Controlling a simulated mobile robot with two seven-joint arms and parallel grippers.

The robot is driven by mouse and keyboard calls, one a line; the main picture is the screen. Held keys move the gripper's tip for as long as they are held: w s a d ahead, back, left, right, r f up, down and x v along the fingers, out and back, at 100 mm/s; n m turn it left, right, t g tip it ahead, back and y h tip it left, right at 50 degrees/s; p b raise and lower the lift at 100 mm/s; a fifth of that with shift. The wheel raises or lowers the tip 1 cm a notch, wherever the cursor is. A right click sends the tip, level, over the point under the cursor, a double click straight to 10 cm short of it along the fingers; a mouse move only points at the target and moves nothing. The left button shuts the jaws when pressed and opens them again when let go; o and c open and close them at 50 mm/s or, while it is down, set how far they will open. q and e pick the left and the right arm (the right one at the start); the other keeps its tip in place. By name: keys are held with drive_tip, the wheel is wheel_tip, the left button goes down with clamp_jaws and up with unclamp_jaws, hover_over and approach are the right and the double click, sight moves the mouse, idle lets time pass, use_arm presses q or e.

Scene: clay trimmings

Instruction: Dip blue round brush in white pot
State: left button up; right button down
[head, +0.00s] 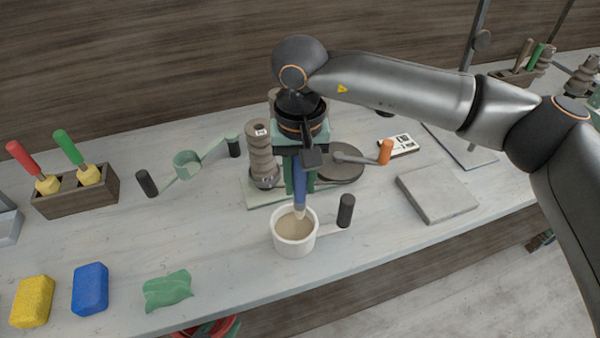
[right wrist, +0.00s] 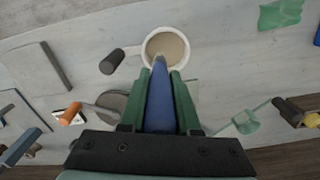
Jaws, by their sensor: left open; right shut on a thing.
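The blue round brush (head: 300,192) is in my right gripper (head: 299,178) and points down, with its pale tip over the inside of the white pot (head: 280,240). The pot is upright and holds beige liquid; its black handle sticks out to the right. In the head view the tip overlaps the liquid; I cannot tell whether it touches it. In the right wrist view the blue brush (right wrist: 161,105) lies between the green fingers of my gripper (right wrist: 160,76), its tip by the near rim of the pot (right wrist: 147,47). My left gripper is out of view.
A stacked grey cylinder (head: 260,150) and a dark round disc (head: 340,166) stand behind the pot. A grey slab (head: 437,195) lies to the right. A green cloth (head: 167,290), blue sponge (head: 90,289) and yellow sponge (head: 32,301) lie front left. A wooden holder (head: 77,196) stands left.

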sight(300, 200)
drive_tip(key=shift+f, duration=0.65)
wheel_tip(300, 200, down, 5)
drive_tip(key=b, duration=0.5)
drive_tip(key=shift+r, duration=0.1)
drive_tip(key=shift+w, duration=0.2)
drive_tip(key=shift+r, duration=0.1)
drive_tip(key=shift+r+p, duration=2.25)
drive_tip(key=shift+r, duration=1.95)
